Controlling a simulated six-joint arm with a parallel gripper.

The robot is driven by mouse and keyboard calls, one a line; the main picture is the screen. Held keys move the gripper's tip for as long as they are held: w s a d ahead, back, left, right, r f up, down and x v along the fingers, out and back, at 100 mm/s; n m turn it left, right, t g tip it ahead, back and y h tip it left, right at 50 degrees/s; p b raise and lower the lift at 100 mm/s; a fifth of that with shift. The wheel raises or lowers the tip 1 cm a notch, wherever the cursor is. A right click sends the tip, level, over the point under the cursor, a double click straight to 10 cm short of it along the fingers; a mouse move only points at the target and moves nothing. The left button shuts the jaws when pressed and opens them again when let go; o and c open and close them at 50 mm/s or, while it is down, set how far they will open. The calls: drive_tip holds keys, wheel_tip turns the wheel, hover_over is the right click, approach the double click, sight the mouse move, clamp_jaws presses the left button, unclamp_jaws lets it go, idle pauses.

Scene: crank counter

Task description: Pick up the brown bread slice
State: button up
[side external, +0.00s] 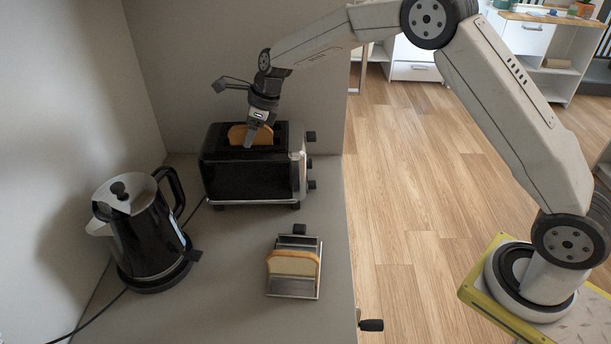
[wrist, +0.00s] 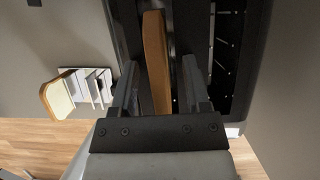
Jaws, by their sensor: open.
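A brown bread slice (side external: 238,135) stands upright in a slot of the black toaster (side external: 245,178), its top edge above the slot. In the wrist view the brown slice (wrist: 156,62) lies between my two fingers. My gripper (side external: 253,133) is over the toaster, pointing down. It is open, with a finger on each side of the slice and a gap on both sides in the wrist view (wrist: 160,85). The lower part of the slice is hidden in the toaster.
A paler bread slice (side external: 293,263) stands in a metal rack (side external: 294,287) in front of the toaster. A black kettle (side external: 148,237) stands at left, its cord along the counter (side external: 220,290). A crank handle (side external: 371,325) sticks out at the counter's right edge. Walls stand behind and left.

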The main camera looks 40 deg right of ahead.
clamp_jaws()
drive_tip(key=shift+r, duration=0.1)
drive_tip(key=shift+r, duration=5.2)
drive_tip(key=shift+r, duration=0.15)
